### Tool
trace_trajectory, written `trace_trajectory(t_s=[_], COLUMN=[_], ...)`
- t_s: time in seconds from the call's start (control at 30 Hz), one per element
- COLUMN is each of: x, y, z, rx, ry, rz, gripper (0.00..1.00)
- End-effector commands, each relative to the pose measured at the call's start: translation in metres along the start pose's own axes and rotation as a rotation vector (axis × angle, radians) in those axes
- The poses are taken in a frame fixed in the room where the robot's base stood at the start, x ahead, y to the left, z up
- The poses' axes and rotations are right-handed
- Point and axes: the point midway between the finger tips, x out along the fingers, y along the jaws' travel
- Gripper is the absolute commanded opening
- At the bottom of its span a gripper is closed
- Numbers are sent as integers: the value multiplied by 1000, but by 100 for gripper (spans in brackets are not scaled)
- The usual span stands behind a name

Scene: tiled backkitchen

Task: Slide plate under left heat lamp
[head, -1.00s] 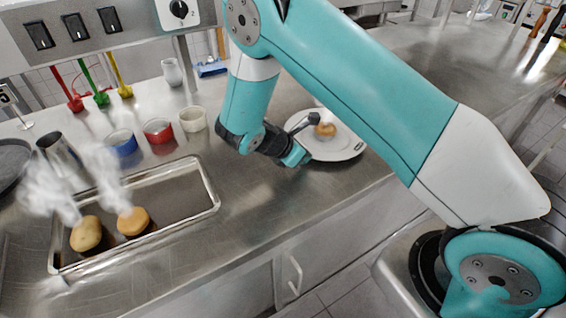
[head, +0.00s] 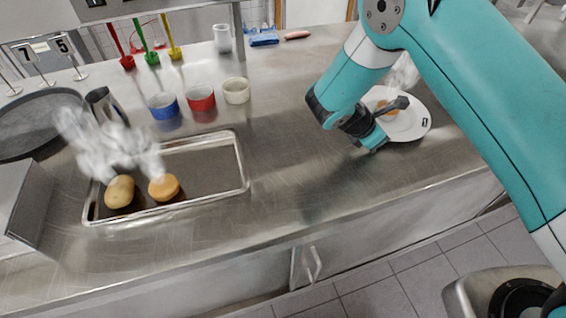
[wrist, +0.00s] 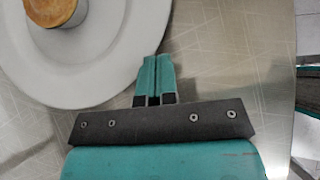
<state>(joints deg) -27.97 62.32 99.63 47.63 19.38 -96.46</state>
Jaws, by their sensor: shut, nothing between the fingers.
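A white round plate (head: 414,128) lies on the steel counter at the right in the head view, partly hidden by my arm. A browned round food piece (wrist: 52,10) sits on it. It also shows in the head view (head: 389,108), partly covered by my wrist. My gripper (head: 374,146) is low at the plate's near left edge. In the wrist view my gripper (wrist: 156,60) is shut and empty, its tips at the rim of the plate (wrist: 105,75). I cannot tell whether they touch. No heat lamp is clearly visible.
A metal tray (head: 242,160) with two round food pieces and steam is at the left. Blue, red and cream cups (head: 236,91) stand behind it. A post (head: 238,35) rises behind the cups. The counter between tray and plate is clear.

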Motion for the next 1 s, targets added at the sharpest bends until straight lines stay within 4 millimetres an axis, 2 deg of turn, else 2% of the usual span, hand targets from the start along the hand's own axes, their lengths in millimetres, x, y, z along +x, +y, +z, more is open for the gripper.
trace_trajectory(t_s=[0.77, 1.0], x=[0, -15], y=[0, -1], z=[0, -13], rx=[0, 8], ry=[0, 0], rz=[0, -9], gripper=[0, 0])
